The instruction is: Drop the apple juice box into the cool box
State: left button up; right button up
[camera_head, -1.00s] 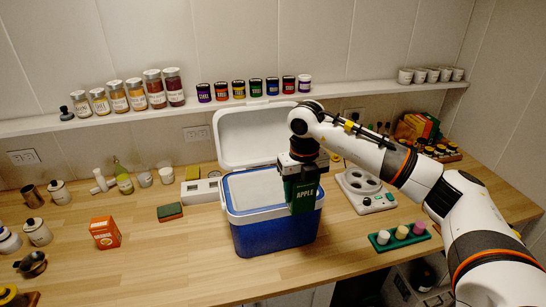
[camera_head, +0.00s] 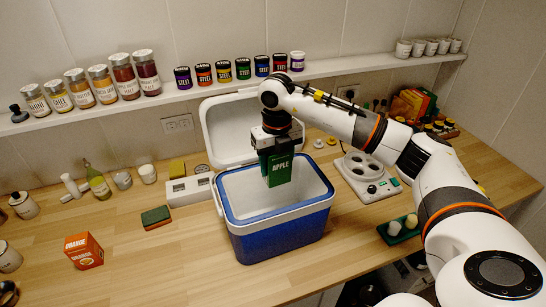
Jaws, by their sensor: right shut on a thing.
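The cool box (camera_head: 280,238) is blue with a white rim and stands open on the wooden counter, its white lid (camera_head: 234,128) tilted up at the back. Its visible inside is empty. My right gripper (camera_head: 278,152) is above the opening, pointing down. It is shut on the green apple juice box (camera_head: 280,172), whose "APPLE" label faces me. The juice box hangs upright over the opening, its lower end in front of the inner wall; I cannot tell how deep it is. My left gripper is not in view.
An orange box (camera_head: 84,251) stands on the counter at left. A green sponge (camera_head: 155,217) and a white device (camera_head: 190,190) are left of the cool box. A white appliance (camera_head: 362,178) stands right. Jars line the shelf (camera_head: 190,96) above.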

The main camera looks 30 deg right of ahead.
aim_at(276, 175)
jog(key=shift+s+f+b, duration=0.2)
jog(key=shift+f+b, duration=0.4)
jog(key=shift+f, duration=0.6)
jog(key=shift+w+f+b, duration=0.2)
jog(key=shift+f+b, duration=0.05)
jog(key=shift+f, duration=0.25)
jog(key=shift+w+f+b, duration=0.15)
jog(key=shift+f+b, duration=0.1)
jog(key=shift+f, duration=0.25)
jog(key=shift+w+f, duration=0.1)
jog(key=shift+f, duration=0.1)
jog(key=shift+r, duration=0.1)
jog(key=o, duration=0.9)
jog(key=shift+s, duration=0.25)
jog(key=o, duration=0.3)
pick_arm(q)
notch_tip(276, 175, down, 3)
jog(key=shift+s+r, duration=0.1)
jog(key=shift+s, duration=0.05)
pick_arm(e)
jog(key=shift+w, duration=0.1)
